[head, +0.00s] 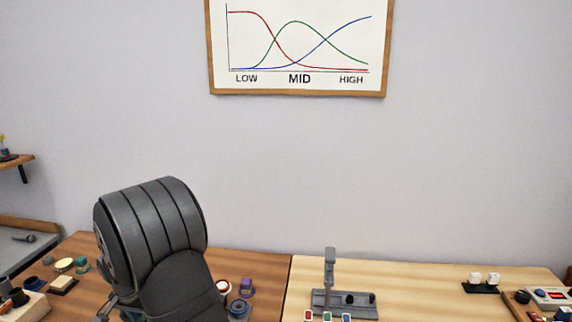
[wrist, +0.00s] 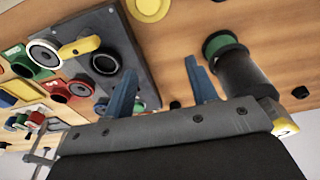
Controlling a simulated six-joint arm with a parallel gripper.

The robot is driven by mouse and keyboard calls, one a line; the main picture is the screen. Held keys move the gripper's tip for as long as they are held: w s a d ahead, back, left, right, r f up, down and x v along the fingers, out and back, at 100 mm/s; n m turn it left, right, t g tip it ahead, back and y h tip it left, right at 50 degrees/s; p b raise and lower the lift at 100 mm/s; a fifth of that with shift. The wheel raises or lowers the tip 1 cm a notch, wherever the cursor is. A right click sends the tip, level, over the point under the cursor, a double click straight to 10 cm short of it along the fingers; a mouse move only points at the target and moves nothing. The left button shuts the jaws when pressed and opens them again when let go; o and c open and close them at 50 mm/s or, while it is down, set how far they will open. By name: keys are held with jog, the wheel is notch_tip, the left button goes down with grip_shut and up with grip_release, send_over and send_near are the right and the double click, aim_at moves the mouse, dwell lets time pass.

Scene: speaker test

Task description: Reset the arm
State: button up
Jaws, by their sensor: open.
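My gripper (wrist: 160,62) shows in the wrist view as two blue fingers spread apart with nothing between them. A wooden surface lies beyond the fingertips. Beyond the left finger is a dark grey plate (wrist: 128,42) carrying a round speaker-like part and a black knob. A black cylinder with a green top (wrist: 228,50) is just beyond the right finger; I cannot tell whether they touch. In the head view my dark grey arm rises over the left part of the table, and the fingers cannot be made out there.
The wrist view also shows a green part (wrist: 19,60) and a red part (wrist: 72,90) at left. In the head view, a grey stand (head: 330,268) has an upright post. White parts on a dark base (head: 481,288) stand at right. A poster (head: 300,40) hangs on the wall.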

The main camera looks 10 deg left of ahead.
jog(key=w+d+r+m, duration=0.1)
jog(key=w+d+m, duration=0.35)
jog(key=d, duration=0.85)
jog(key=w+d+m, duration=0.1)
jog(key=w+d, duration=0.7)
jog(key=d, duration=0.5)
jog(key=s+d+m+h, duration=0.1)
jog(key=d+m, duration=0.5)
jog(key=d, duration=1.9)
jog(key=shift+s+d+g+h, duration=0.15)
jog(key=shift+s+g+h, duration=0.2)
jog(key=shift+s, duration=0.55)
jog(key=shift+r, duration=0.1)
jog(key=w+a, duration=0.1)
jog(key=a, duration=0.2)
jog(key=a+n, duration=0.1)
jog(key=a, duration=0.2)
jog(key=w+a+n, duration=0.1)
jog(key=a, duration=0.2)
jog(key=shift+w+a, duration=0.3)
jog(key=a+n, duration=0.2)
jog(key=a, duration=0.9)
jog(key=shift+w+n, duration=0.2)
jog(key=shift+n, duration=0.15)
